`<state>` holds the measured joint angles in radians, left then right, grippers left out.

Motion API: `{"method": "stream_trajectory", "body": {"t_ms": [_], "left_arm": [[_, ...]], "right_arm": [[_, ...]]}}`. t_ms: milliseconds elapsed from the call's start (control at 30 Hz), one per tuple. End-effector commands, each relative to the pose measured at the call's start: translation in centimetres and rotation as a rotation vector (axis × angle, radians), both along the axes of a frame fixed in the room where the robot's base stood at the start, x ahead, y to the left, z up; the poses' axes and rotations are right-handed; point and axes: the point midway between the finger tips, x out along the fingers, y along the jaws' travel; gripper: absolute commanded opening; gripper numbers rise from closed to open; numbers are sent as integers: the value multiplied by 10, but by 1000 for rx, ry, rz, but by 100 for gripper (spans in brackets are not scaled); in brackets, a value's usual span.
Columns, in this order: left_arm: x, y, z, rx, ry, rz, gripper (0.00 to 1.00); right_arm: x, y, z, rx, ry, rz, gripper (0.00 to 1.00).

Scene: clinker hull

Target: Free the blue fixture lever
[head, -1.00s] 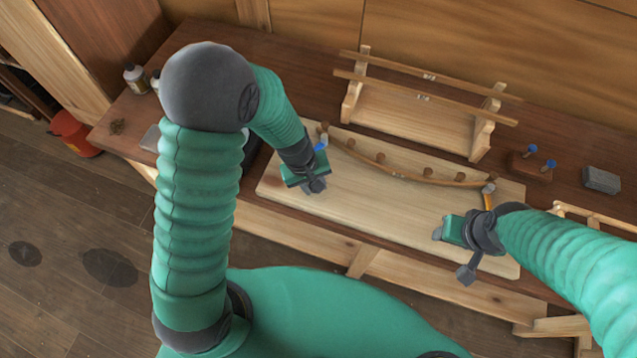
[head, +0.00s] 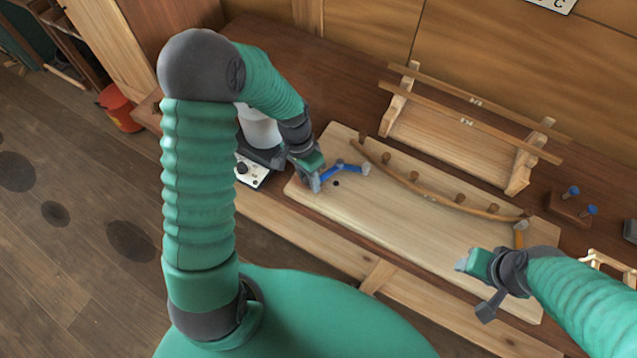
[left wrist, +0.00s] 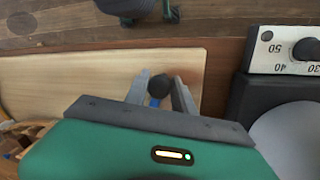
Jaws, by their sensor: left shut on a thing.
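The blue fixture lever (head: 348,167) lies near the left end of the wooden board (head: 440,225). Its grey end piece (head: 366,169) stands apart from the left end of the curved wooden strip (head: 420,191). My left gripper (head: 316,181) is shut on the lever's outer end. In the left wrist view, the fingers (left wrist: 160,92) sit on either side of a dark round knob (left wrist: 160,86) with a bit of blue below it. My right gripper (head: 462,265) is over the board's front right part; its finger gap is unclear.
Several pegs line the strip, and an orange lever (head: 519,236) is at its right end. A wooden rack (head: 450,145) stands behind the board. A block with blue-topped pins (head: 571,207) is at the right. A device with a dial (head: 251,172) stands beside the left arm.

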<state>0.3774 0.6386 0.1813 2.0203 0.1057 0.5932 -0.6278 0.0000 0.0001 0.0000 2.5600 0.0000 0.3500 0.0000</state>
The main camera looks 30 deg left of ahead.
Motion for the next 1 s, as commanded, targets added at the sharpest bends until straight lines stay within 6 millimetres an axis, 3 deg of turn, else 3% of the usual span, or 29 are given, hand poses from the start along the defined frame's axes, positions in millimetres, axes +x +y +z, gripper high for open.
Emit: {"method": "stream_trajectory", "body": {"t_ms": [433, 1000], "left_arm": [[14, 27, -1, -1, 5, -272, 0], [19, 33, 0, 3, 1, -328, 0]], "right_arm": [[0, 0, 12, 0, 0, 0, 52], [0, 0, 13, 0, 0, 0, 52]]}}
